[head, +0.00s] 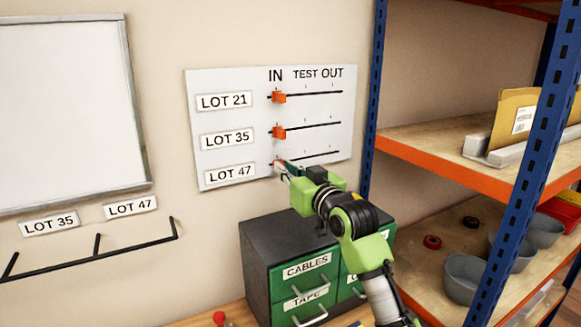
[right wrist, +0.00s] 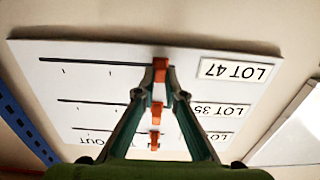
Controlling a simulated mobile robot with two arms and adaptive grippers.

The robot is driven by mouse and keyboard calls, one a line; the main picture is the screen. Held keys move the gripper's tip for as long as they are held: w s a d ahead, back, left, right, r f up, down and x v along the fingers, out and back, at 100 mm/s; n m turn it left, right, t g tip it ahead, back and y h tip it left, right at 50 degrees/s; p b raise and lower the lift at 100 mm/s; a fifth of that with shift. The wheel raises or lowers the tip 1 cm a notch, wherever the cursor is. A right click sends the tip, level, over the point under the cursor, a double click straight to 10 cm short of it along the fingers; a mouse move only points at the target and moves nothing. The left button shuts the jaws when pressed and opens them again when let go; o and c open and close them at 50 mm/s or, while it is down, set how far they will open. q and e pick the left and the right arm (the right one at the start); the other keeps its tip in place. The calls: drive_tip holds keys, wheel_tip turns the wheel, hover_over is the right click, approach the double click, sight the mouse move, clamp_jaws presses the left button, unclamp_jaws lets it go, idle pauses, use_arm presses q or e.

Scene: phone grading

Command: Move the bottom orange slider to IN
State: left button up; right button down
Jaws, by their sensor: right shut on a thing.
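The white slider board (head: 228,84) hangs on the wall, with IN at the left of its tracks, then TEST and OUT. The bottom orange slider (right wrist: 161,66), in the LOT 47 row, is between the fingertips of my right gripper (head: 281,167). It stands at the IN end of its track, mostly hidden in the head view. In the right wrist view, which is upside down, the fingers (right wrist: 160,78) are shut on it. The LOT 21 slider (head: 278,97) and LOT 35 slider (head: 278,132) also stand under IN. My left gripper is not in view.
A dark cabinet with green drawers (head: 306,285) stands below my right arm. A blue and orange shelf (head: 440,165) with bins is close on the right. A whiteboard (head: 65,110) and a black rail (head: 120,246) are on the wall at left.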

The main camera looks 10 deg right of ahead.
drive_tip(key=shift+a+f, duration=0.1)
drive_tip(key=shift+a, duration=0.1)
drive_tip(key=c, duration=2.1)
unclamp_jaws()
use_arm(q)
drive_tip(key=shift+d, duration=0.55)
use_arm(e)
drive_tip(key=shift+a, duration=0.1)
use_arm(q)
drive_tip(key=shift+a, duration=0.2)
use_arm(e)
drive_tip(key=v, duration=1.2)
drive_tip(key=shift+s, duration=0.1)
